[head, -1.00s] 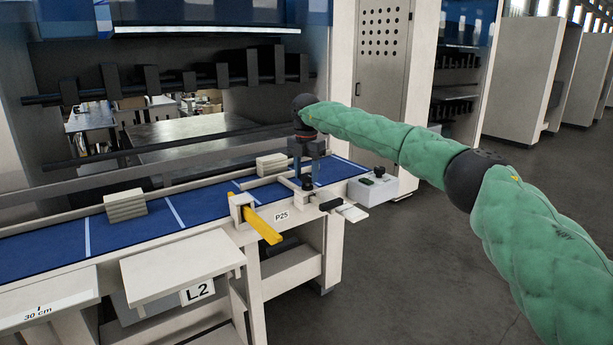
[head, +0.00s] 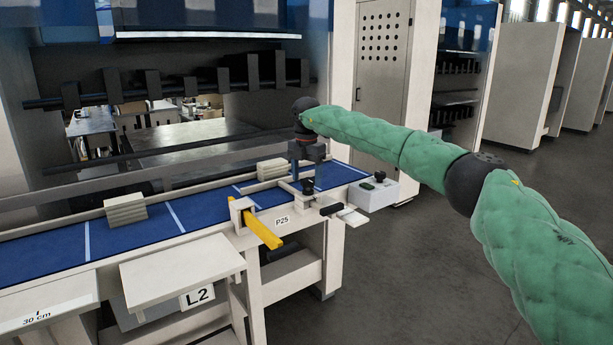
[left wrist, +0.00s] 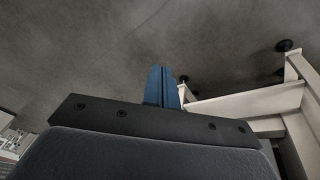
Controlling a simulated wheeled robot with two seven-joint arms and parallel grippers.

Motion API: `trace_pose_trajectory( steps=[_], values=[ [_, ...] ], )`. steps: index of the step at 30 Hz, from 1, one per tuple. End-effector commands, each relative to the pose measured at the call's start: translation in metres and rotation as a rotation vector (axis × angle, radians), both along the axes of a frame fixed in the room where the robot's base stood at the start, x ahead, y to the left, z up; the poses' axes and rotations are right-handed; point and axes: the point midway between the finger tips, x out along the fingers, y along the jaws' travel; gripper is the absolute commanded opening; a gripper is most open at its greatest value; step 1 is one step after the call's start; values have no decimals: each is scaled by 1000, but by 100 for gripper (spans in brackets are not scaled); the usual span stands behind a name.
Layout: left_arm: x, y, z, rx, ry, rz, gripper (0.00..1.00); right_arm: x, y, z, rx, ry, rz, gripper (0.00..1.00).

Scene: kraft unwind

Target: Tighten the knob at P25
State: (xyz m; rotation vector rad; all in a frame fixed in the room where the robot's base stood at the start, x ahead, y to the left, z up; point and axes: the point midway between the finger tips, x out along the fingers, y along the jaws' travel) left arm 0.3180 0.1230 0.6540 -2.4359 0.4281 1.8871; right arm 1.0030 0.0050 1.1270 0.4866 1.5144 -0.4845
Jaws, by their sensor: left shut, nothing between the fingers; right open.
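A small black knob (head: 308,187) stands on the clamp bar at the conveyor's front edge, to the right of and above the P25 label (head: 282,221). My right gripper (head: 306,175) points down just above the knob, its jaws open. The fingers look dark and partly overlap the bar behind, so I cannot tell whether they reach around the knob. My left gripper is outside the head view. In the left wrist view its blue fingers (left wrist: 161,86) are shut and empty above the grey floor.
A yellow handle (head: 263,231) sticks out left of the label. A grey control box (head: 372,192) with a black knob and green button stands right. Pale blocks (head: 125,209) lie on the blue conveyor (head: 185,212). A pale frame leg (left wrist: 245,104) is near my left gripper.

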Motion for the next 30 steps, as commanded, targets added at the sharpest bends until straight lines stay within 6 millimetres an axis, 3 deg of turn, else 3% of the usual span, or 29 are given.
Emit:
trace_pose_trajectory(
  steps=[8, 21, 30],
  values=[
    [2, -5, -2, -15, -10, 6, 0, 0, 0, 9, 0, 0, 0, 67],
    [7, -19, -26, -44, -50, -17, 0, 1, 1, 70, 1, -2, 0, 67],
    [7, -24, -25, -54, -57, -23, 0, 0, 0, 78, 0, 0, 1, 67]
  ],
)
